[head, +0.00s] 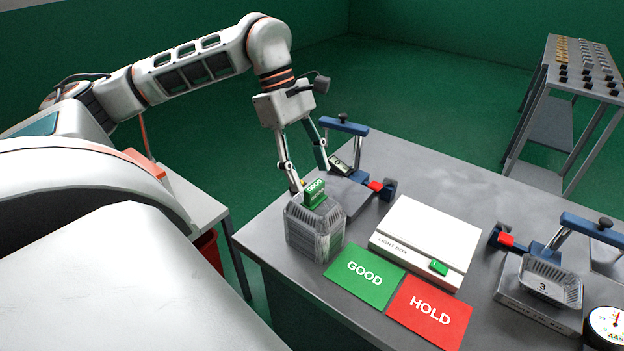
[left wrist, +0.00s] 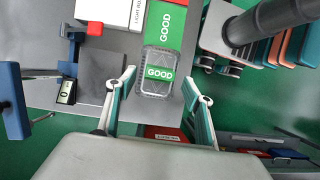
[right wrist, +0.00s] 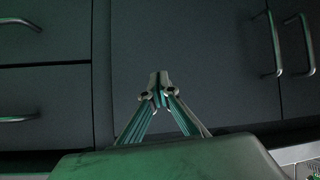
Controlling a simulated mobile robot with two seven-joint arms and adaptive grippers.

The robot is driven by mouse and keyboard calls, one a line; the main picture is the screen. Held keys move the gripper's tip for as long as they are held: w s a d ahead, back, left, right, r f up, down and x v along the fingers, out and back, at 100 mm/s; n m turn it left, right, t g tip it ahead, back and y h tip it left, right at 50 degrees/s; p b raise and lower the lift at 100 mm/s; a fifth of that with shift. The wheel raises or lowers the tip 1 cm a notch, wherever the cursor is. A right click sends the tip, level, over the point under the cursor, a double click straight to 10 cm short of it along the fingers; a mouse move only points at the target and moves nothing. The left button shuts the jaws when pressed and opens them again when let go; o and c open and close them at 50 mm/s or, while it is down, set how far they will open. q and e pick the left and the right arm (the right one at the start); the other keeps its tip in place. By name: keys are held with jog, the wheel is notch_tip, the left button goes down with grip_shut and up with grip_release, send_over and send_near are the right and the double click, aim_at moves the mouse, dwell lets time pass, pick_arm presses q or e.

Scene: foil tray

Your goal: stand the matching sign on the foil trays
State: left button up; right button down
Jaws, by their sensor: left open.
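A stack of foil trays (head: 315,232) stands on the table at the near end of the green GOOD card. A small green GOOD sign (head: 315,194) rests on top of the stack; the left wrist view shows it (left wrist: 159,73) over the tray (left wrist: 155,88). My left gripper (head: 311,179) is open just above the stack, its fingers apart on either side of the sign; whether either touches it I cannot tell. My right gripper (right wrist: 159,82) is shut and empty before grey drawer fronts.
A white light box (head: 425,232) with a green piece on its edge stands mid-table. Flat green GOOD (head: 365,276) and red HOLD (head: 432,312) cards lie in front. Blue clamp-like fixtures stand behind and right; a dial gauge (head: 606,325) is at the right edge.

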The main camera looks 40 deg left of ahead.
pick_arm(q)
jog(key=p+v, duration=0.1)
jog(key=v, duration=0.8)
jog(key=shift+f, duration=0.1)
